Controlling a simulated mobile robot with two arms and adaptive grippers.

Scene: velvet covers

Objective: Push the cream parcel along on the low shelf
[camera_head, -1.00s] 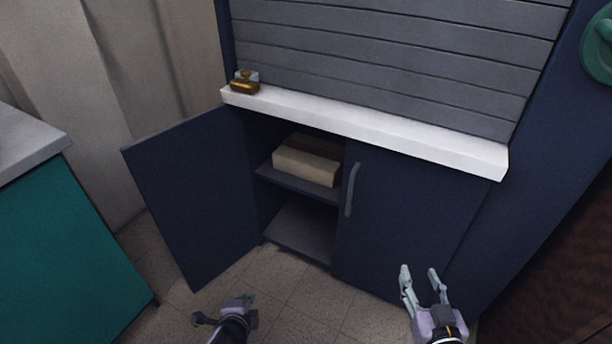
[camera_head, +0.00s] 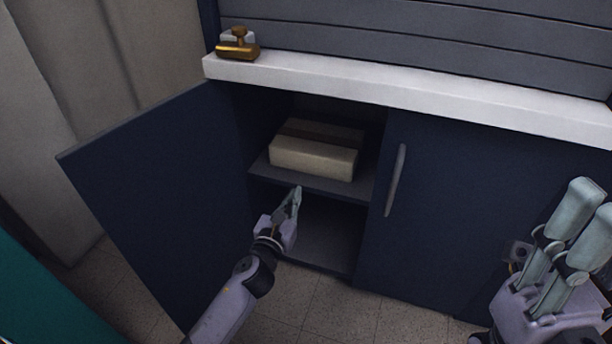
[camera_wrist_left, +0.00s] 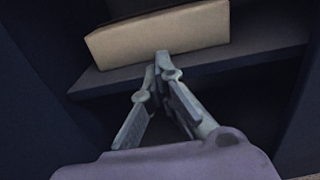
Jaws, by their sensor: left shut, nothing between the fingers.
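The cream parcel (camera_head: 313,158) is a box lying on the shelf (camera_head: 320,185) inside the open cabinet. It also shows at the top of the left wrist view (camera_wrist_left: 160,35). My left gripper (camera_head: 297,192) is shut and empty, pointing at the cabinet opening, with its tips near the shelf's front edge, below the parcel. In the left wrist view its closed tips (camera_wrist_left: 162,58) overlap the parcel's lower front edge; I cannot tell whether they touch. My right gripper (camera_head: 590,200) is open and empty at the right, in front of the closed door.
The left cabinet door (camera_head: 160,190) stands open beside my left arm. The right door (camera_head: 450,200) is closed, with an upright handle (camera_head: 395,180). A white counter ledge (camera_head: 400,92) runs above, with a brass object (camera_head: 238,46) on it. Shelf room shows right of the parcel.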

